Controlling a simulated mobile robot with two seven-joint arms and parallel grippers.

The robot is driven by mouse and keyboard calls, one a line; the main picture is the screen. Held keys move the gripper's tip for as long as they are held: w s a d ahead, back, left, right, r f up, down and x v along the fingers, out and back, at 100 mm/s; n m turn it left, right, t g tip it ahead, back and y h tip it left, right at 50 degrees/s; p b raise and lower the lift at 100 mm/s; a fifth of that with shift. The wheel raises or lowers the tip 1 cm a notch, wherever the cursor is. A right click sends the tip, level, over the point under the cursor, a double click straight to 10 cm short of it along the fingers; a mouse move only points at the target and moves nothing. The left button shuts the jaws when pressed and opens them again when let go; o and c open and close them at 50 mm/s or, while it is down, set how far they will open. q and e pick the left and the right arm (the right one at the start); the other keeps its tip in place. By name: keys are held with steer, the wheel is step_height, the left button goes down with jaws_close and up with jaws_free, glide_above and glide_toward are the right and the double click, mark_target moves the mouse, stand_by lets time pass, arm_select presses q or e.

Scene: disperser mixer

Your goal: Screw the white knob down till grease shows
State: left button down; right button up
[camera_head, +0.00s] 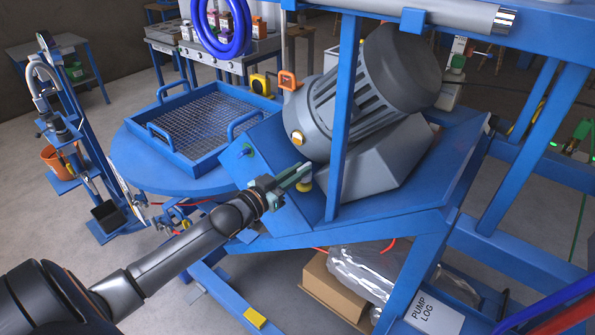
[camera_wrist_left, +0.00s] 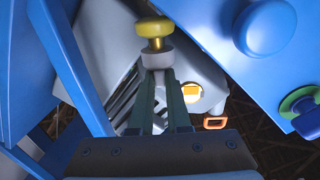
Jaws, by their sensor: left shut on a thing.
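The pale white knob (camera_wrist_left: 158,60) sits against a yellow, brass-like cup (camera_wrist_left: 154,28) in the left wrist view. In the head view the small yellow cup (camera_head: 305,185) is at the front of the blue sloped frame, below the grey motor. My left gripper (camera_head: 303,173) reaches it from the lower left. In the left wrist view its two green-grey fingers (camera_wrist_left: 157,75) converge on the knob and are shut on it. The fingertips partly cover the knob. I cannot make out any grease at this size. My right gripper is in neither view.
The grey ribbed motor (camera_head: 335,105) stands right above the cup. A blue upright post (camera_head: 343,120) is close to the right of my fingers. A blue mesh tray (camera_head: 205,125) lies at the left. A cardboard box (camera_head: 322,290) and silvery bag are below.

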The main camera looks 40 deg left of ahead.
arm_select(q)
steer(key=shift+r, duration=0.15)
steer(key=c, duration=0.9)
jaws_free()
steer(key=s, duration=0.4)
steer(key=s+a, duration=0.1)
steer(key=s, duration=0.7)
steer(key=shift+s+a, duration=0.15)
steer(key=shift+a, duration=0.25)
